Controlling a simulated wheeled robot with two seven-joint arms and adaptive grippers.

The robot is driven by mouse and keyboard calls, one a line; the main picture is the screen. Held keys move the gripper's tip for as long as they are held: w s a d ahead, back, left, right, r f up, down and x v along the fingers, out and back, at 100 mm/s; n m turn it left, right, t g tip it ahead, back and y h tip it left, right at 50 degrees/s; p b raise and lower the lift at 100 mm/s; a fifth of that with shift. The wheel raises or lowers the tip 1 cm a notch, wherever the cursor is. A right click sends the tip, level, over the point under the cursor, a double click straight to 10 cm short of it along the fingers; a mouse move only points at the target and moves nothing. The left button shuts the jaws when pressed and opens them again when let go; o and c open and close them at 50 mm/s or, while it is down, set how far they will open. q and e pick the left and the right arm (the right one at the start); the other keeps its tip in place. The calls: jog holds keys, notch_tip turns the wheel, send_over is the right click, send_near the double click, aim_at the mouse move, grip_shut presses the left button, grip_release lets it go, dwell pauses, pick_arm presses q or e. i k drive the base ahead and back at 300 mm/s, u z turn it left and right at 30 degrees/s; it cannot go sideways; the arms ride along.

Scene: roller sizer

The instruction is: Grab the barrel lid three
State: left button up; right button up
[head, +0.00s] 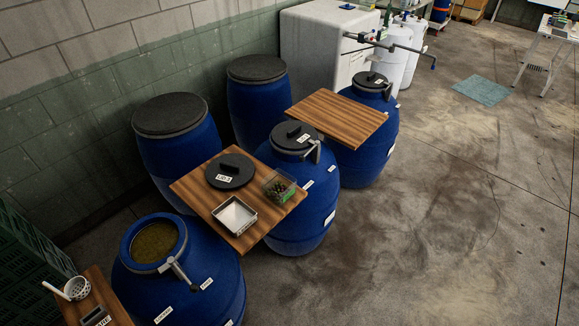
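A round dark lid (231,170) with a raised handle lies flat on a wooden board (255,236). Its white label seems to read LID-3, though the print is small. An open blue barrel (195,285) stands at the lower left, with a greenish-brown filling (155,242) showing in its mouth. A lidded blue barrel (297,205) stands right of the board, and its dark labelled lid (293,136) is on top. Another lidded blue barrel (372,145) stands farther back. Neither of my grippers shows in the head view.
The board also carries a metal tray (234,215) and a clear box (278,184) of dark items. A second wooden board (337,117) is bare. Two dark-topped barrels (180,150) (257,105) stand by the wall. Green crates (30,262) are at left. Floor at right is open.

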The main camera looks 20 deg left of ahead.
aim_at(232, 171)
jog(key=z, duration=0.5)
jog(key=i, duration=2.55)
jog(key=u, duration=3.25)
